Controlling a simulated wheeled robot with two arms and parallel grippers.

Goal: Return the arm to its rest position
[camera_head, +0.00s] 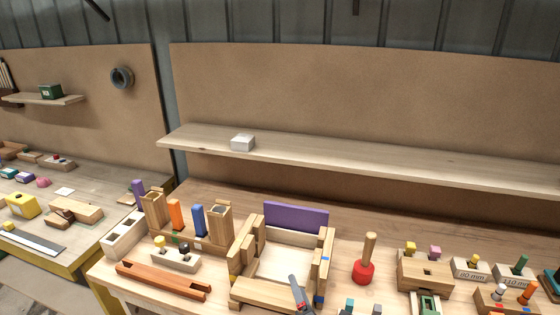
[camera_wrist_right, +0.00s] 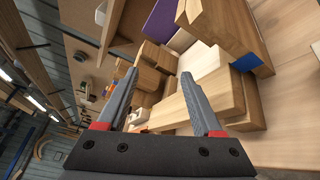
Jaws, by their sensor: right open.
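My right gripper (camera_head: 297,285) shows at the bottom of the head view, in front of the wooden fixture (camera_head: 240,292) with a purple back board (camera_head: 296,216). In the right wrist view, my right gripper's two grey fingers (camera_wrist_right: 160,85) are spread apart with nothing between them. The fixture's wooden blocks (camera_wrist_right: 215,100) lie beyond the fingers, and the purple board (camera_wrist_right: 162,20) shows at the top. I cannot tell whether a finger touches the fixture. My left gripper is not in view.
A red-based mallet (camera_head: 363,271) stands right of the fixture. A rack with orange and blue pieces (camera_head: 176,215) and a reddish wooden rail (camera_head: 163,280) are at its left. Several blocks (camera_head: 425,270) crowd the right. A shelf (camera_head: 350,155) with a white box (camera_head: 243,142) spans the back.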

